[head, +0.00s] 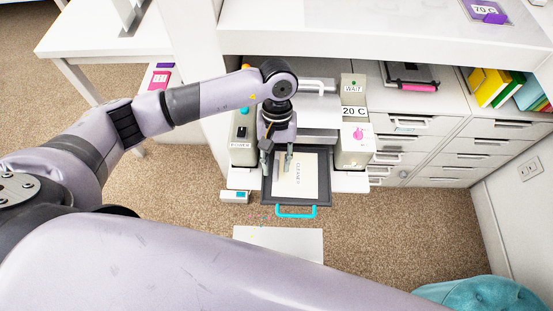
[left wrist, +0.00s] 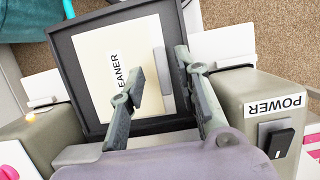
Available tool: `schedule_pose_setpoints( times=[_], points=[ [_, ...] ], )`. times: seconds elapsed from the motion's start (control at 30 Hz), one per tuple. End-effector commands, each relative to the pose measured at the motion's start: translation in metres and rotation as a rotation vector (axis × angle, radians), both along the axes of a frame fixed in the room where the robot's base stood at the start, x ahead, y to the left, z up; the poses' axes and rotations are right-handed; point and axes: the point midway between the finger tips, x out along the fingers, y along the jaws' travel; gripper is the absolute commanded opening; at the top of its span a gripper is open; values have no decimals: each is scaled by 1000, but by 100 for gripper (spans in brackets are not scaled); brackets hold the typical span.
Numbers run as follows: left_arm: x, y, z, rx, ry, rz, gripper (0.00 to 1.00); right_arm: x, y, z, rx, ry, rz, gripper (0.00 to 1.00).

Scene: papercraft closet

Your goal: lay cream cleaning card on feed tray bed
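The cream cleaning card (head: 302,178), printed "CLEANER", lies flat within the dark frame of the feed tray bed (head: 297,206). In the left wrist view the card (left wrist: 100,75) sits inside the tray's black rim (left wrist: 62,50), with a grey strip along one side. My left gripper (head: 277,168) is over the card's left part, its fingers pointing down. In the left wrist view its two fingers (left wrist: 160,70) are apart, with the grey strip showing between them. I cannot tell whether the fingertips touch the card. My right gripper is out of view.
The tray has a turquoise handle (head: 296,211) at its front. Machine housings stand on both sides, the right one marked "20 C" (head: 354,112). A white sheet (head: 278,243) and a small white device (head: 234,196) are in front. Drawers (head: 480,145) stand at right.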

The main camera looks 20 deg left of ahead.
Motion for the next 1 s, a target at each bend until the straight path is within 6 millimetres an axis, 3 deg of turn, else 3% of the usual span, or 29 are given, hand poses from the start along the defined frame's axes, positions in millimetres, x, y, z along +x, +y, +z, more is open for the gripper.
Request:
schedule_pose_setpoints(
  times=[0.27,0.47,0.5,0.8,1.0],
  points=[
    [0,0,3,0,1,0,30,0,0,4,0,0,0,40],
    [0,0,20,-1,2,0,30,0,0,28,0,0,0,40],
    [5,1,23,-1,-5,0,30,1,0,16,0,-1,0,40],
    [25,7,90,0,-6,1,30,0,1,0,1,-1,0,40],
    [33,9,117,1,-2,0,30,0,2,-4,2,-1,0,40]
  ],
)
